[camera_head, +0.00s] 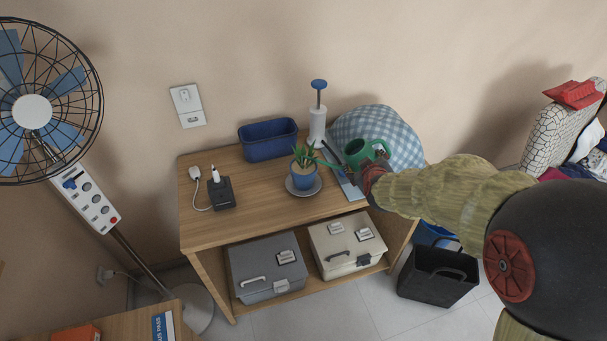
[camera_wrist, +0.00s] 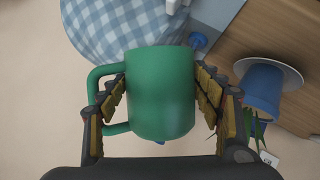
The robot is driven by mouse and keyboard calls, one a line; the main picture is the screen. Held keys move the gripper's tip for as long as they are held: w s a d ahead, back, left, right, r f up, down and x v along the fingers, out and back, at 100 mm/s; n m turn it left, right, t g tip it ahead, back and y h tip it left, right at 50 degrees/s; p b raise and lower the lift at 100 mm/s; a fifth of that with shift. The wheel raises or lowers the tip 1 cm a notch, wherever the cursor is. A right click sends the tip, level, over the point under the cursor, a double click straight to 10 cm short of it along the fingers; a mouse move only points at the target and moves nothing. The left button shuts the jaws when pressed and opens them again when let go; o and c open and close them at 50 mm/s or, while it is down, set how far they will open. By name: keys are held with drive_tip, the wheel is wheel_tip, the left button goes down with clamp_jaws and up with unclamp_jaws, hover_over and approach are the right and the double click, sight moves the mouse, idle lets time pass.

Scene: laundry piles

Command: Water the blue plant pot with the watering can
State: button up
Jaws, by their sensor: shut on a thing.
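The green watering can (camera_head: 355,152) is up over the right part of the wooden shelf table. Its thin spout points left toward the plant. My gripper (camera_head: 374,170) is shut on the can; in the wrist view its fingers (camera_wrist: 162,92) press both sides of the can's body (camera_wrist: 160,95), with the handle at left. The blue plant pot (camera_head: 305,178) with a green spiky plant stands on a saucer just left of the can. The pot also shows at right in the wrist view (camera_wrist: 263,88). The spout tip is hard to tell apart from the leaves.
A blue planter box (camera_head: 268,142), a white pump bottle (camera_head: 317,122) and a checked cloth bundle (camera_head: 385,130) stand behind. A black power block (camera_head: 221,193) is at left. Two storage boxes sit below. The table's front left is clear.

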sight(367, 155)
drive_tip(key=shift+w+b, duration=0.15)
drive_tip(key=shift+b, duration=0.8)
drive_tip(key=b, duration=0.2)
drive_tip(key=shift+r+m+y+b, duration=0.1)
drive_tip(key=shift+m+y+b, duration=0.2)
drive_tip(key=shift+y, duration=0.1)
drive_tip(key=shift+r+m+y, duration=0.3)
drive_tip(key=shift+r+m, duration=0.1)
drive_tip(key=shift+r, duration=0.2)
drive_tip(key=shift+r+t+p, duration=0.3)
drive_tip(key=shift+p, duration=0.9)
drive_tip(key=m+y+p, duration=0.1)
drive_tip(key=p, duration=0.3)
drive_tip(key=shift+r+p, duration=0.35)
drive_tip(key=shift+c, duration=0.2)
drive_tip(key=p, duration=0.1)
drive_tip(key=m+y+p, duration=0.1)
drive_tip(key=shift+r+t+p, duration=0.25)
drive_tip(key=shift+t+p, duration=0.15)
drive_tip(key=shift+m, duration=0.3)
